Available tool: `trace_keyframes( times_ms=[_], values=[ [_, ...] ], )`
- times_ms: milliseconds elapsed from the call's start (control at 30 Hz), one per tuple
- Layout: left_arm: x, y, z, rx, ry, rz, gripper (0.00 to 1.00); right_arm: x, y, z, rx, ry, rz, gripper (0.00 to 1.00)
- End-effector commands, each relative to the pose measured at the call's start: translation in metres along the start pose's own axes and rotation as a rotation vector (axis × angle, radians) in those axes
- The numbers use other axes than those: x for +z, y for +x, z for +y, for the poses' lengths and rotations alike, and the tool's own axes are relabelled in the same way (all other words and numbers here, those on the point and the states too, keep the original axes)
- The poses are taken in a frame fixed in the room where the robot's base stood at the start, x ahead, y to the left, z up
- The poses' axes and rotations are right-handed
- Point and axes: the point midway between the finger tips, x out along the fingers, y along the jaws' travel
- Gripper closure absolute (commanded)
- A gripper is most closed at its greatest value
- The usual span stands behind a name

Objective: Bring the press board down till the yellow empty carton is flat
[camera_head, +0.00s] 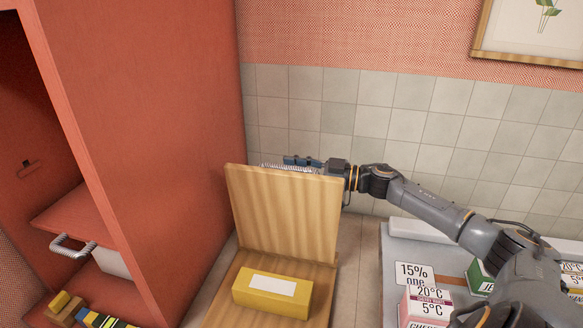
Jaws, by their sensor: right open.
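The yellow carton (273,293) lies on the wooden base (224,297) of the press and looks uncrushed, with a white label on top. The wooden press board (285,212) stands upright, raised at the back of the base behind the carton. My right gripper (300,162) is behind the board's top edge; its arm comes in from the right. It is open, and the board hides its lower part. I cannot tell whether it touches the board. My left gripper is not in view.
A red cabinet (150,120) with open shelves stands at the left. A grey tray (397,258) with several cartons is at the right, under my right arm. A tiled wall (400,110) is behind the press. A framed picture (530,30) hangs at upper right.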

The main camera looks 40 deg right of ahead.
Motion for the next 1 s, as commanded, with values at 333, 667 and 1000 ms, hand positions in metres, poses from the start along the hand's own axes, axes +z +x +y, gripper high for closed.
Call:
trace_keyframes(
  times_ms=[333,667,1000],
  values=[
    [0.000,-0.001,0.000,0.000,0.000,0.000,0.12,0.000,0.002,0.000,0.000,0.000,0.000,0.63],
    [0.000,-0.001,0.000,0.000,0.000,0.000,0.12,0.000,0.002,0.000,0.000,0.000,0.000,1.00],
    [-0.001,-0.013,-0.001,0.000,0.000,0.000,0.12,-0.008,0.002,-0.013,-0.004,0.003,-0.001,1.00]
  ],
)
